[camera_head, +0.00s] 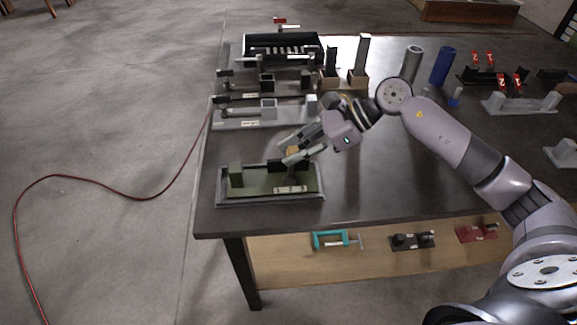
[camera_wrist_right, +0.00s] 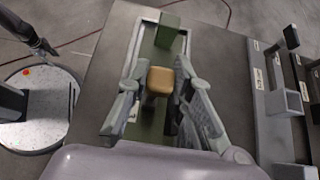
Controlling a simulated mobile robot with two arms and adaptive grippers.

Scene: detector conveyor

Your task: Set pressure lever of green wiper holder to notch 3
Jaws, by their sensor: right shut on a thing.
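The green wiper holder (camera_head: 252,189) lies in a shallow grey tray at the near left of the table. Its green base (camera_wrist_right: 148,58) runs lengthwise in the right wrist view, with a green block (camera_wrist_right: 168,32) at its far end. The pressure lever has a tan knob (camera_head: 293,150), which stands near the right half of the holder. My right gripper (camera_head: 286,153) is over the holder, its fingers on either side of the tan knob (camera_wrist_right: 160,80), shut on it. The notches and their numbers are hidden or too small to read.
Grey fixtures (camera_head: 240,118) stand behind the holder along the table's left side. A black rack (camera_head: 283,47), a grey cylinder (camera_head: 411,64) and a blue cylinder (camera_head: 442,67) are farther back. A red cable (camera_head: 110,194) lies on the floor. The table's front edge is close to the tray.

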